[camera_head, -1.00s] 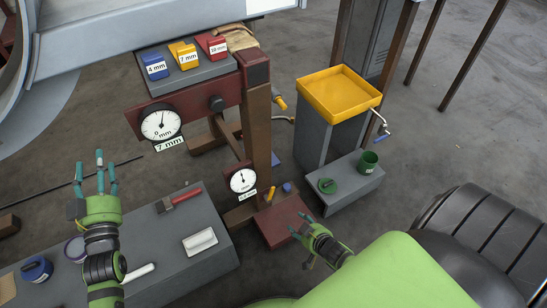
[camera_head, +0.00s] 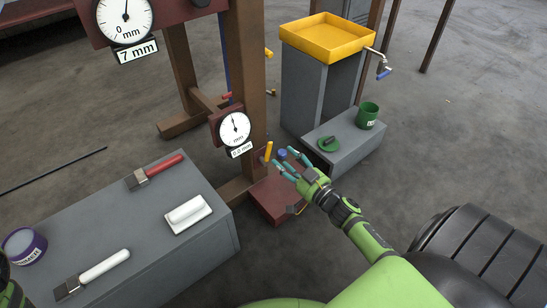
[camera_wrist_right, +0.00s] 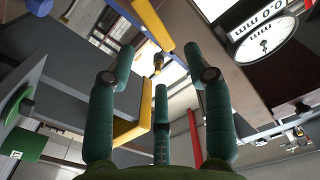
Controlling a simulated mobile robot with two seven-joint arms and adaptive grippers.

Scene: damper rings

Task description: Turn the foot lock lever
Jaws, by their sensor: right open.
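A short yellow lever (camera_head: 268,151) stands up at the foot of the brown post, by the red-brown foot block (camera_head: 272,205). I take it to be the foot lock lever. A blue knob (camera_head: 282,154) sits beside it. My right gripper (camera_head: 283,165) is open and empty, with its teal fingertips just right of the lever and over the block. Whether they touch is unclear. In the right wrist view the spread fingers (camera_wrist_right: 155,82) have nothing clearly held between them. Yellow parts show behind them, but I cannot tell which is the lever.
A small dial gauge (camera_head: 235,129) hangs on the post (camera_head: 247,60) above the lever. A grey bench (camera_head: 130,225) with brushes stands at left. A grey step (camera_head: 345,145) with a green cup (camera_head: 367,115) and a yellow tray (camera_head: 327,36) are at right.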

